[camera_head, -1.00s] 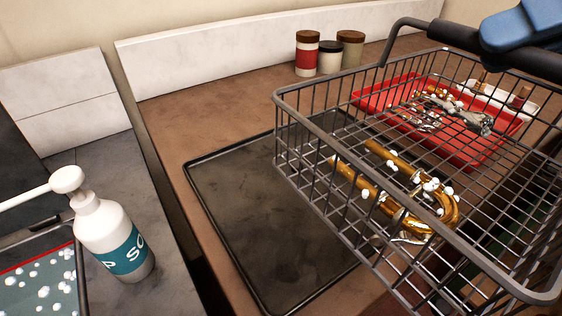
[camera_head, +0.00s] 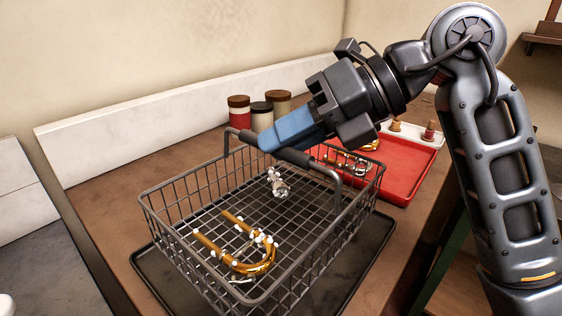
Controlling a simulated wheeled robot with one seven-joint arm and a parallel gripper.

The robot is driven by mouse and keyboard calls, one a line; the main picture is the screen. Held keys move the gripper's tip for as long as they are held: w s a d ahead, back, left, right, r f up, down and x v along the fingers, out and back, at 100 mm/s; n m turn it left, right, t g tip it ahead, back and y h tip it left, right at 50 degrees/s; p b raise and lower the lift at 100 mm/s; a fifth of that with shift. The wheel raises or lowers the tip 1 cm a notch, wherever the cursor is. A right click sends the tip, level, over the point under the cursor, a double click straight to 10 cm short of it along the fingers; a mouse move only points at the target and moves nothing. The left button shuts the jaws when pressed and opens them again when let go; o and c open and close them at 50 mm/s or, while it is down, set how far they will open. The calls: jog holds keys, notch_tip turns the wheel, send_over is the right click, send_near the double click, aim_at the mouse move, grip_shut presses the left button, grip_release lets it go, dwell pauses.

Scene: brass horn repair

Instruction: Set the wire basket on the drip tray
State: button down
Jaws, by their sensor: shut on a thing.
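The dark wire basket (camera_head: 165,228) is over the black drip tray (camera_head: 150,268), whose rim shows around its left and right sides. The basket looks level; I cannot tell whether its bottom touches the tray. A U-shaped brass tube (camera_head: 262,262) and a small silvery part (camera_head: 280,188), both with white suds, lie in the basket. My gripper (camera_head: 277,143), with blue fingers, is shut on the raised basket handle (camera_head: 300,158) above the basket. The fingers hide part of the handle.
A red tray (camera_head: 405,175) with metal parts lies right behind the basket. Several lidded jars (camera_head: 240,115) stand behind it, near the white back ledge (camera_head: 110,150). Brown bench top (camera_head: 105,205) is free to the left. The bench edge is at the right.

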jog(key=shift+w+a+f+p, duration=0.1)
jog(key=shift+a+f+p, duration=0.05)
jog(key=shift+f, duration=0.95)
jog(key=shift+w+a+f+p, duration=0.1)
jog(key=shift+a+f+p, duration=0.05)
jog(key=shift+f, duration=0.95)
jog(key=c, duration=1.1)
grip_release()
jog(key=shift+o, duration=0.2)
jog(key=b+v, duration=0.2)
jog(key=v, duration=1)
